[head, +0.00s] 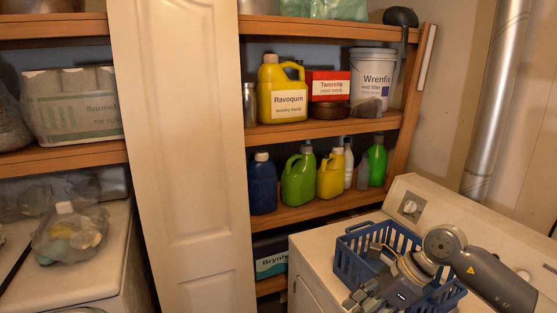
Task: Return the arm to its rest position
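My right arm comes in from the right and bends down over a blue plastic basket (352,246) on top of the white machine at the lower right. My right gripper (364,282) is at the basket's front left side, overlapping its rim in the picture. The arm and gripper hide much of the basket's inside. My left gripper is not in view.
The white machine (317,250) has a dial panel behind the basket. Wooden shelves left of it hold a yellow Ravoquin jug (283,90), a Wrenfix bucket (371,80) and several bottles. A white door panel (185,160) stands left; a clear bag (70,233) lies beyond it.

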